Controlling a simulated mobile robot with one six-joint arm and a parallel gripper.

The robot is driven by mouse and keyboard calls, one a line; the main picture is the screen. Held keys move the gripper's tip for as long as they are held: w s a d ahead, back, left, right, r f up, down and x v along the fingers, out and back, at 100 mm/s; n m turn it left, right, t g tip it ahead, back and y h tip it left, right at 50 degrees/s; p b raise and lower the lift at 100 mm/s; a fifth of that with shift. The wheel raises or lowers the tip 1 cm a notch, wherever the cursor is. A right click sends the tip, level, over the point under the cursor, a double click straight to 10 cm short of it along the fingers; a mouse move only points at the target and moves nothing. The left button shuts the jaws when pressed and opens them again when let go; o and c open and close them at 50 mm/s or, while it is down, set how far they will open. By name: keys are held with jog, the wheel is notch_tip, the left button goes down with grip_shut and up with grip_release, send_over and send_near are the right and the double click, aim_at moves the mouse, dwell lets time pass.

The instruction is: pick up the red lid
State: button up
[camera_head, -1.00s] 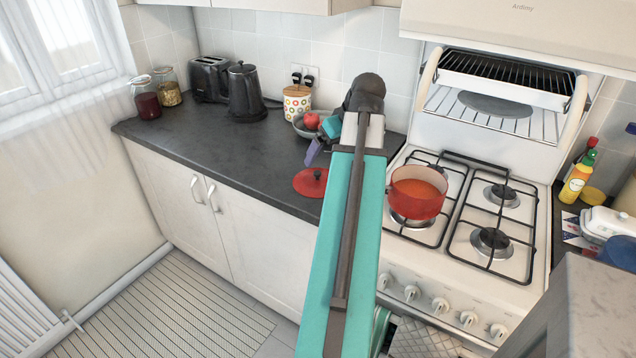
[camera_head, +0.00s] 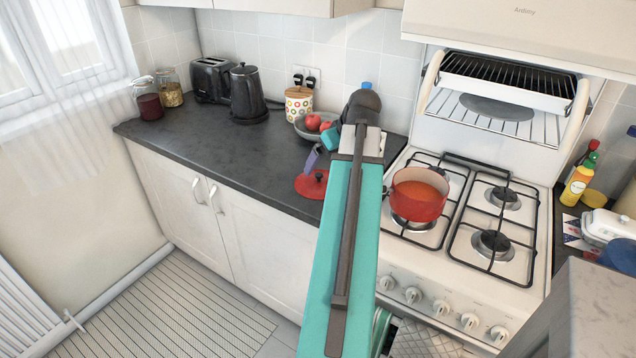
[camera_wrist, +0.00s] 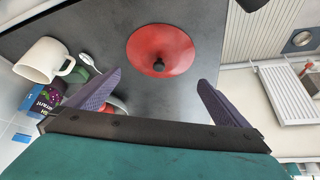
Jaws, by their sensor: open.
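The red lid (camera_head: 312,184) lies on the dark counter, close to its front edge and left of the stove. In the wrist view the lid (camera_wrist: 160,50) is round with a dark knob in its middle, and it shows whole beyond the fingertips. My gripper (camera_wrist: 155,82) is open, with its two purple fingers spread wide and nothing between them. In the head view one purple finger (camera_head: 310,160) shows just above the lid's far side; the rest of the gripper is mostly hidden behind my arm.
A red pot (camera_head: 418,196) stands on the stove, right of my arm. A bowl of fruit (camera_head: 306,133), a dotted canister (camera_head: 298,104), a kettle (camera_head: 246,95) and a toaster (camera_head: 211,80) stand farther back. The counter left of the lid is clear. A white mug (camera_wrist: 42,60) shows in the wrist view.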

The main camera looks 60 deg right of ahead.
aim_at(321, 177)
jog(key=shift+p+x, duration=0.3)
jog(key=shift+x, duration=1.9)
jog(key=shift+f, duration=0.1)
jog(key=shift+p+x, duration=0.85)
jog(key=shift+x, duration=1.65)
jog(key=shift+s, duration=0.15)
jog(key=shift+c, duration=0.4)
jog(key=shift+s+a+f, duration=0.1)
jog(key=c, duration=2.2)
jog(key=shift+f, duration=0.1)
jog(key=shift+c, duration=0.9)
